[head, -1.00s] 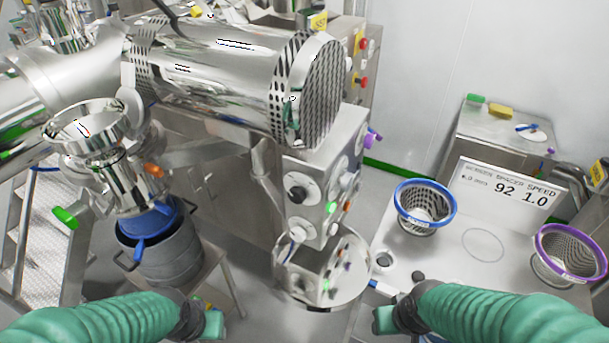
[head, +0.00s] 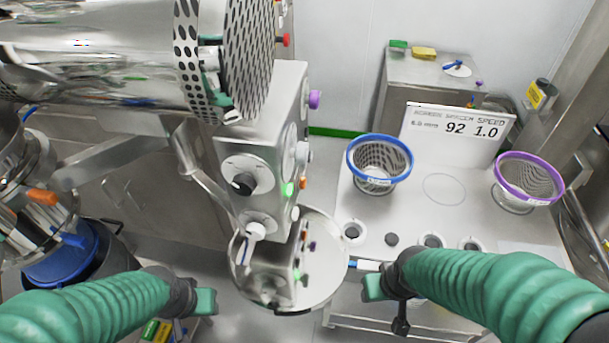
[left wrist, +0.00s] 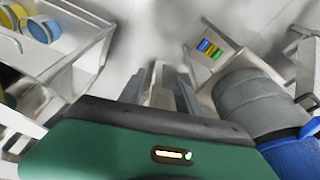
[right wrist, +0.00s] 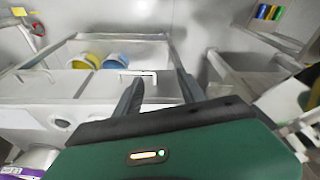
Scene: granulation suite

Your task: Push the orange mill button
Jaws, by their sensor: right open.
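My right gripper (head: 372,287) is below and right of the box, clear of the button. It is open and empty, with its fingers apart in the right wrist view (right wrist: 160,85).
The mill's steel drum (head: 100,50) fills the upper left. A round shiny plate (head: 335,262) lies below the box. The white table (head: 440,215) at right carries a blue-rimmed basket (head: 378,160), a purple-rimmed basket (head: 528,180) and a sign (head: 460,130). Open air surrounds the button.

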